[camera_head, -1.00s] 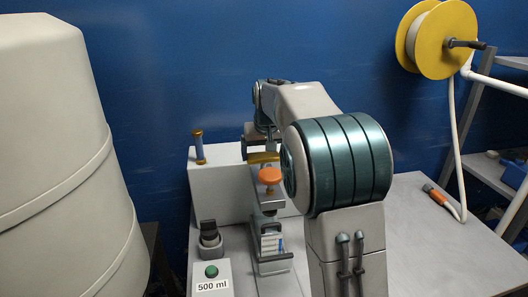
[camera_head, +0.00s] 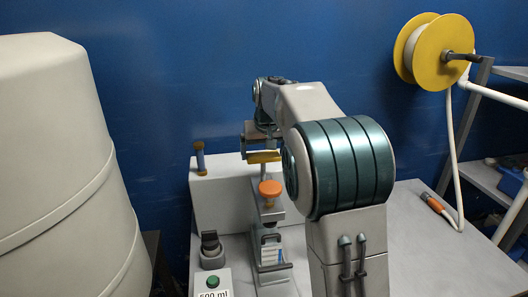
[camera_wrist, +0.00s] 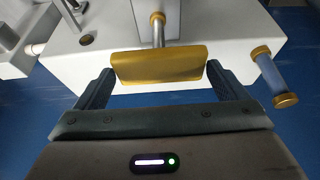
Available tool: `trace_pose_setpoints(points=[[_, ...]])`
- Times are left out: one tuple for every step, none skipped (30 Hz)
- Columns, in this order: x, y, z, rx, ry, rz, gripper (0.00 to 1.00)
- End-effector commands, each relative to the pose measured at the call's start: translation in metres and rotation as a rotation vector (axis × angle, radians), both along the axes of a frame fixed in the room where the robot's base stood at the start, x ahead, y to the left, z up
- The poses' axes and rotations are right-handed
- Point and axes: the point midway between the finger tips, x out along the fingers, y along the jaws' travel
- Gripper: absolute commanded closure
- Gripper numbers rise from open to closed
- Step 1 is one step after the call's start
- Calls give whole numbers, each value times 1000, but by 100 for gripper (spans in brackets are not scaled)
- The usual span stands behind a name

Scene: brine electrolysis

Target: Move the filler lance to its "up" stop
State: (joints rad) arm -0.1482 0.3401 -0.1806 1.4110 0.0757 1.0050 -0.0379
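The filler lance shows a yellow crossbar handle (camera_head: 263,157) in the head view, above the orange knob (camera_head: 270,189) of the filling stand. In the wrist view the handle is a wide gold plate (camera_wrist: 160,66) on a metal rod (camera_wrist: 158,30). My gripper (camera_head: 258,137) is at the handle, partly hidden by my arm. In the wrist view its two fingers (camera_wrist: 160,80) stand at the plate's left and right ends, with hardly any gap. The handle stands clear above the orange knob. The lance's lower part and its stop are hidden.
A white housing (camera_head: 222,205) with a blue cylinder (camera_head: 200,160) stands behind. A black rocker (camera_head: 211,244) and a green button (camera_head: 212,282) are in front. A large beige tank (camera_head: 50,170) is on the left, a yellow hose reel (camera_head: 445,48) on the right. The right tabletop (camera_head: 430,255) is mostly clear.

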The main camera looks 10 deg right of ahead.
Motion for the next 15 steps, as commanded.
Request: trace_pose_setpoints(points=[[1,0,5,1,-10,0,0],[1,0,5,0,-10,0,0],[0,0,4,0,-9,0,0],[1,0,4,0,-8,0,0],[0,0,4,0,-7,0,0],[0,0,3,0,-6,0,0],[0,0,3,0,-6,0,0],[0,0,4,0,-6,0,0],[-1,0,6,0,-6,0,0],[-2,0,8,0,-6,0,0],[-3,0,11,0,-6,0,0],[-5,0,16,0,-8,0,0],[-6,0,20,0,-8,0,0],[-9,0,25,0,-8,0,0],[-12,0,33,0,-10,0,0]])
